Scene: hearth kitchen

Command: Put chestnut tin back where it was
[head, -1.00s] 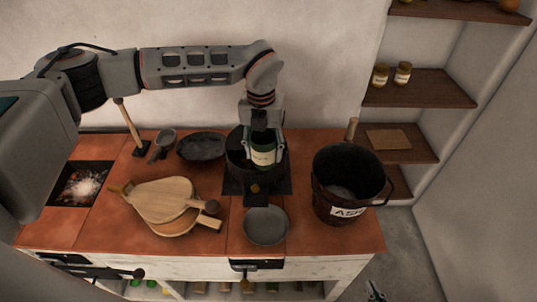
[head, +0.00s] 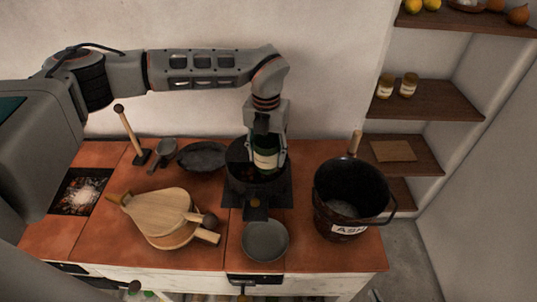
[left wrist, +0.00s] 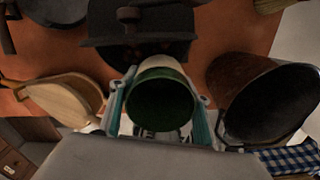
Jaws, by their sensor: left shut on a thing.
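The chestnut tin (head: 266,158) is a green cylinder with a pale label, held upright in my left gripper (head: 266,148). The fingers are shut on its sides. In the head view the tin is in front of or over the dark round pot (head: 236,170) on the black stove plate; I cannot tell whether it touches the pot. In the left wrist view the tin (left wrist: 163,95) is seen end-on, its dark green end filling the space between the fingers. My right gripper is not clearly visible.
A black ash bucket (head: 345,203) stands at right. Beyond it, wall shelves hold jars (head: 408,85), with bare room beside them.

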